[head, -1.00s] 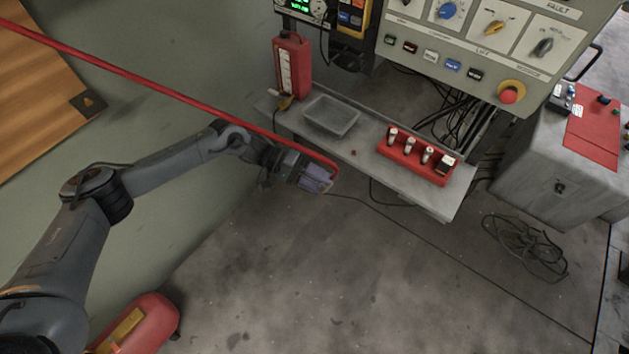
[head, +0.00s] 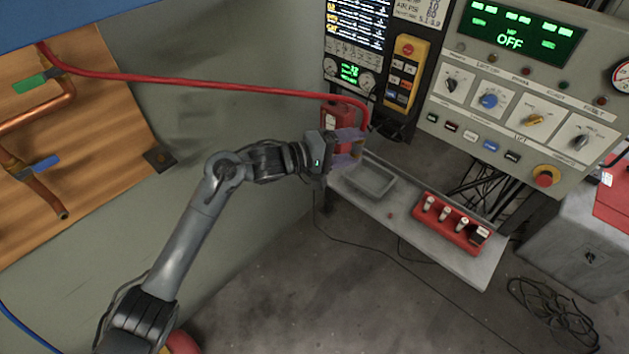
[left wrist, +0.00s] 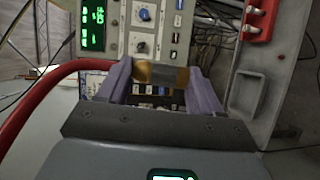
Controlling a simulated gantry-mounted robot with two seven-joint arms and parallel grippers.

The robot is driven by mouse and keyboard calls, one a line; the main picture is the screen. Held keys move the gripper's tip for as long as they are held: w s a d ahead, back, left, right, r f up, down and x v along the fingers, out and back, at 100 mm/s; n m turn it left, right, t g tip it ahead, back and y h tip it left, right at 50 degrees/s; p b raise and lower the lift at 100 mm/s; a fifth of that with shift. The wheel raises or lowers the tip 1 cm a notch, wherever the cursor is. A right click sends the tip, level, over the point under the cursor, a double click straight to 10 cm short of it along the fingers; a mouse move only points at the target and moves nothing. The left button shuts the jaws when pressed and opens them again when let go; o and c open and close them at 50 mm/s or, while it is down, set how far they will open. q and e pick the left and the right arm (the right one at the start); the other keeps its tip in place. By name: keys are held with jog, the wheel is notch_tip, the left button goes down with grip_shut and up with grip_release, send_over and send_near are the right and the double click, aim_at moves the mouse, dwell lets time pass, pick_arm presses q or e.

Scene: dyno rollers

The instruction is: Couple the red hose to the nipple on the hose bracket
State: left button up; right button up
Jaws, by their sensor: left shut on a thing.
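The red hose (head: 200,83) comes from the upper left in the head view, runs across the grey wall and bends down into my left gripper (head: 352,148). The purple fingers of the left gripper (left wrist: 160,88) are shut on the hose's brass end fitting (left wrist: 143,73), which has a dark band. In the left wrist view the red hose (left wrist: 35,100) curves in from the left towards this fitting. The gripper is in front of the left end of the shelf, partly covering a red box. I cannot make out the hose bracket or its nipple. My right gripper is not in view.
A grey shelf (head: 425,240) carries a shallow tray (head: 371,182) and a red holder (head: 452,224). A control panel (head: 515,95) stands behind it. A wooden board (head: 85,130) with copper pipes is on the left. The floor in front of the shelf is fairly clear.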

pick_arm(q)
jog(key=w+a+r+n+t+y+p, duration=0.2)
jog(key=w+a+r+n+t+p, duration=0.15)
jog(key=w+r, duration=0.45)
jog(key=w+a+r+n+t+y+p, duration=0.1)
jog(key=a+r+n+t+y, duration=0.1)
jog(key=a, duration=0.4)
jog(key=w+a+r+n+t+y+p, duration=0.1)
jog(key=a+r+n+t+y, duration=0.15)
jog(key=a, duration=0.35)
jog(key=s+a+f+n+y+p, duration=0.1)
jog(key=s+a+f+n+y, duration=0.3)
jog(key=a, duration=0.7)
jog(key=s+a+f+n+t+y+p, duration=0.1)
jog(key=a+f+n+y, duration=0.25)
jog(key=a+y, duration=0.55)
jog(key=s+a+f+n+y+p, duration=0.1)
jog(key=s+a+f+n+y, duration=0.2)
jog(key=a, duration=1.1)
jog(key=shift+m+h, duration=0.25)
jog(key=shift+m, duration=0.2)
jog(key=shift+s+d+f+b, duration=0.15)
jog(key=shift+f+b, duration=1.05)
jog(key=shift+f, duration=0.6)
jog(key=shift+w+d+f+b, duration=0.1)
jog(key=shift+f+b, duration=1.1)
jog(key=shift+f, duration=0.6)
jog(key=shift+d+f, duration=0.1)
jog(key=shift+f, duration=0.1)
